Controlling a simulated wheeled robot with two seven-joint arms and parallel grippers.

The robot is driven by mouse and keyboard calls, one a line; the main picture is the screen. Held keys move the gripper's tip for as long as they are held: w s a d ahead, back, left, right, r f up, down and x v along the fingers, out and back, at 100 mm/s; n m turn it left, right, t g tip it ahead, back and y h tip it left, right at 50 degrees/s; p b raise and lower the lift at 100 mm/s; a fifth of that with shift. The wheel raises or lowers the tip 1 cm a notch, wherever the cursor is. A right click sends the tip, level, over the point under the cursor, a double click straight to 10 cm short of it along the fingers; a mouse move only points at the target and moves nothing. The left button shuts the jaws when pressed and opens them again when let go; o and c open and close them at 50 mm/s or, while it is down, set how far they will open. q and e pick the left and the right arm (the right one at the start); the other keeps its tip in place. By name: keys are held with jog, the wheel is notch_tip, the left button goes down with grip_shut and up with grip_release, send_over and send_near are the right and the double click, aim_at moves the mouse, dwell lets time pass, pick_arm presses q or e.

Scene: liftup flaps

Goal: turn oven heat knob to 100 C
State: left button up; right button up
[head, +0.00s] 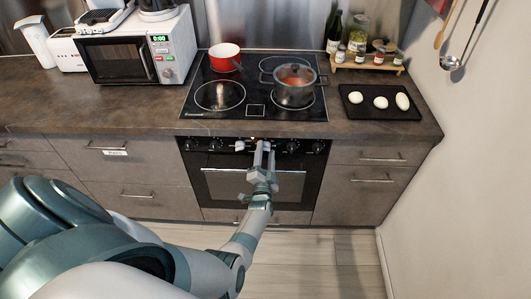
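The black built-in oven (220,185) sits below the cooktop, with a row of knobs on its upper front panel. One knob (292,146) and another knob (318,147) show on the right, and one knob (214,144) shows on the left. My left gripper (256,148) reaches up to the middle of the panel, with its fingers in front of or at the knobs there. It hides part of the panel. The knob markings are too small to read. I cannot tell whether the fingers touch a knob. My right gripper is not in view.
The black cooktop (255,92) holds a red pot (225,58) and a steel pot (294,88). A microwave (135,52) stands left on the counter. A black tray (378,113) with white pieces lies right. A wall bounds the right side.

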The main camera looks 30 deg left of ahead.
pick_arm(q)
jog(key=shift+s, duration=0.15)
jog(key=p+v, duration=0.3)
jog(key=v, duration=0.8)
jog(key=shift+s+d+p, duration=0.25)
jog(key=shift+s+p, duration=0.05)
jog(key=shift+p, duration=0.05)
jog(key=shift+f, duration=0.15)
jog(key=s+d+f+g+h+b, duration=0.1)
jog(key=s+d+f+g+h, duration=0.2)
jog(key=s+f, duration=0.5)
jog(key=s+d+f+g+h+b, duration=0.25)
jog(key=s+d+f, duration=0.2)
jog(key=f, duration=0.75)
jog(key=s+d+f+g+h+b, duration=0.1)
jog(key=s+d+f+g+h, duration=0.15)
jog(key=s+f, duration=0.55)
jog(key=s+f+g+b, duration=0.1)
jog(key=s+f, duration=0.4)
jog(key=s, duration=0.5)
jog(key=s+f+n+g+h+b, duration=0.1)
jog(key=s+f+g, duration=0.3)
jog(key=s, duration=0.6)
jog(key=s+f+n+g+b, duration=0.1)
jog(key=s+f+g, duration=0.1)
jog(key=s+f, duration=0.4)
jog(key=s, duration=0.5)
jog(key=shift+d+f+g, duration=0.35)
jog(key=shift+g, duration=0.05)
